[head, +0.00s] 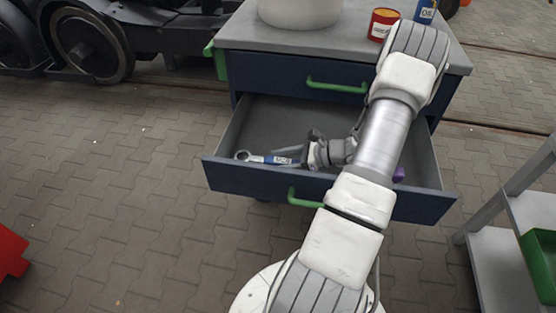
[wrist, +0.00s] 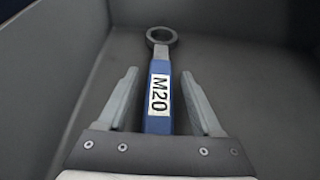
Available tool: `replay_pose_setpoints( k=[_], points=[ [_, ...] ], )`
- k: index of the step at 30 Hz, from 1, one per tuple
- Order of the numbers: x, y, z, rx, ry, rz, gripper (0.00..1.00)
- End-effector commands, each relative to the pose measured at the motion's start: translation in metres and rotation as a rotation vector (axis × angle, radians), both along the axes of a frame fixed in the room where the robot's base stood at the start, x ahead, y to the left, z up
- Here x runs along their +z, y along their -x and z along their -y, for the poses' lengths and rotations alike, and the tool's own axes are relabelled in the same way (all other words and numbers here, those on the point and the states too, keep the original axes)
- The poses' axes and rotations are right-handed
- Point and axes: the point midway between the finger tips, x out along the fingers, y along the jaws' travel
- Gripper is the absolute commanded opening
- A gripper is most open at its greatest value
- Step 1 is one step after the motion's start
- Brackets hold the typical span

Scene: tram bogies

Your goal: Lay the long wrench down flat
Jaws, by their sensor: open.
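The long wrench (wrist: 158,78) has a blue handle with a white M20 label and a grey ring end. In the wrist view it lies between the two open fingers of my gripper (wrist: 160,95), with a gap on each side. Its near end is hidden by the gripper body. In the head view the wrench (head: 268,159) lies in the open drawer (head: 232,174), near the front wall at the left. My gripper (head: 306,153) is low inside the drawer at the wrench's right end. I cannot tell whether the wrench rests fully on the drawer floor.
The drawer belongs to a blue cabinet (head: 290,75) with green handles. On its top stand a white round container (head: 300,10), a red can (head: 382,25) and a blue oil container (head: 426,12). A purple thing (head: 399,174) shows at the drawer's right. A grey shelf (head: 490,245) stands at the right.

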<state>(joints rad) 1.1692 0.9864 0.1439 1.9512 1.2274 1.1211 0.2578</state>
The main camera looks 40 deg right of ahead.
Motion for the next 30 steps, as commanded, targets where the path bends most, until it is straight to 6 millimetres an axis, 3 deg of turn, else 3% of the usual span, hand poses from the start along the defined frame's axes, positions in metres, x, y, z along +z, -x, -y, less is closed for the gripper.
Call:
replay_pose_setpoints(
  k=[7, 21, 30],
  points=[
    [0.010, 0.009, 0.009, -0.003, 0.002, 0.000, 0.67],
    [0.045, 0.074, 0.064, -0.001, 0.002, 0.000, 0.67],
    [0.049, 0.085, 0.072, 0.000, 0.000, 0.000, 0.67]
  ],
)
